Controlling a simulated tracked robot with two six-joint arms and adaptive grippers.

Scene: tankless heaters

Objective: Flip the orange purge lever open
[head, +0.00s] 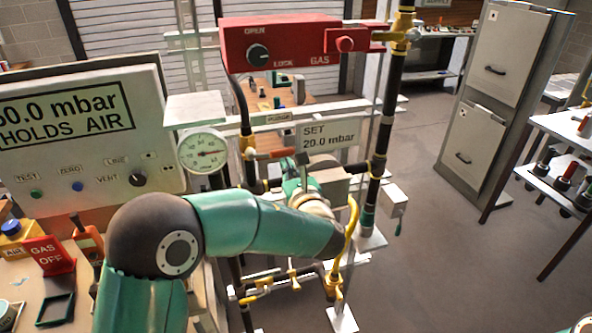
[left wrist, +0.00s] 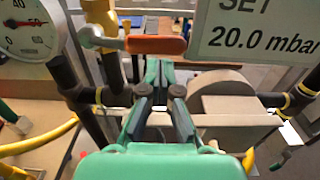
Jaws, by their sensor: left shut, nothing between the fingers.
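The orange purge lever (head: 284,153) lies level below the small PURGE label (head: 279,118), with its silver pivot end at the left on a yellow fitting. In the left wrist view the orange lever (left wrist: 157,45) runs across the top, pointing right. My left gripper (head: 302,162) is in front of the pipework, just below and beside the lever's free end. In the left wrist view its fingers (left wrist: 159,72) are closed together and empty, with the tips appearing just under the orange handle. I cannot tell whether they touch it. My right gripper is out of view.
A SET 20.0 mbar plate (head: 331,136) stands right of the lever. A round gauge (head: 203,152) is at its left. A black vertical pipe (head: 381,140) rises at the right, and a red GAS box (head: 280,43) is above. Yellow tubing (head: 351,225) hangs near my wrist.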

